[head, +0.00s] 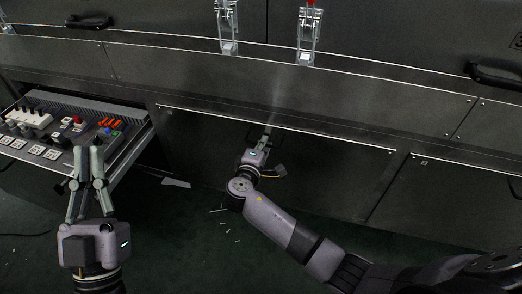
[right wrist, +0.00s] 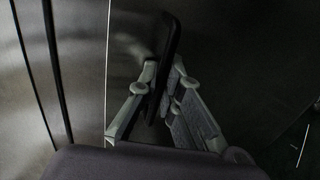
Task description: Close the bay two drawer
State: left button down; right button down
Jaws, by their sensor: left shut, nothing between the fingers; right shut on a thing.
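The middle lower drawer front (head: 330,160) is a wide dark metal panel with a bright top edge. Its bay number is too small to read. It looks shut or nearly shut; I cannot tell if a small gap is left. My right gripper (head: 266,135) is at this front, shut on a black handle. In the right wrist view the black handle (right wrist: 172,40) stands between the fingers (right wrist: 163,82). My left gripper (head: 88,150) is shut and empty, pointing up in front of the left open drawer (head: 130,155).
The left open drawer sticks out and holds switches, sockets and coloured parts. Another lower front (head: 450,195) is at the right. Two metal latches (head: 227,30) and black handles (head: 90,21) are on the upper panels. Pale scraps (head: 176,183) lie on the dark green floor.

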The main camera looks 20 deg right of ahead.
jog(key=c, duration=2)
grip_release()
jog(key=shift+w+d+r, duration=0.1)
jog(key=shift+w+d, duration=0.05)
jog(key=shift+s+a, duration=0.25)
jog(key=v, duration=1.1)
jog(key=shift+s+a+r, duration=0.1)
jog(key=shift+s, duration=0.1)
